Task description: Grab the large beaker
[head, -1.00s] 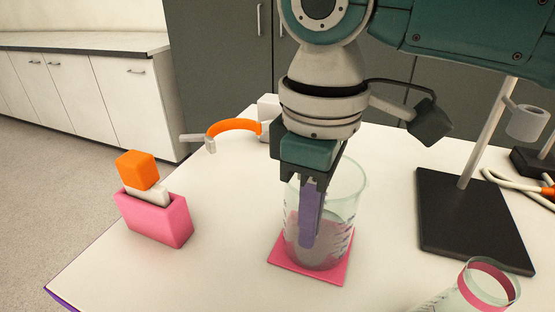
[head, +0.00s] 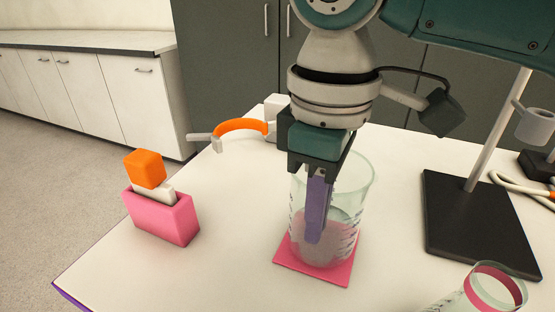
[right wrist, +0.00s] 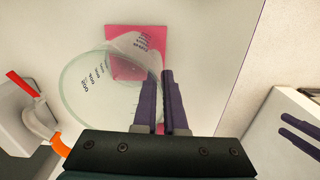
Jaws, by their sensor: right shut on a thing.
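The large beaker (head: 352,205) is clear glass with dark markings and stands upright over a pink square mat (head: 342,273). I cannot tell whether its base is slightly off the mat. My right gripper (head: 314,240) points down, with one purple finger seen against the beaker's near side. In the right wrist view, the two fingers of the gripper (right wrist: 168,82) are close together at the rim of the beaker (right wrist: 88,72), shut on its wall. The mat (right wrist: 124,68) shows beyond the beaker there.
A pink holder (head: 165,220) with an orange-topped item (head: 145,168) stands at the left. An orange-and-white curved object (head: 240,127) lies behind. A black stand base (head: 475,225) is at the right, and another glass vessel (head: 480,295) with a pink band is at the front right.

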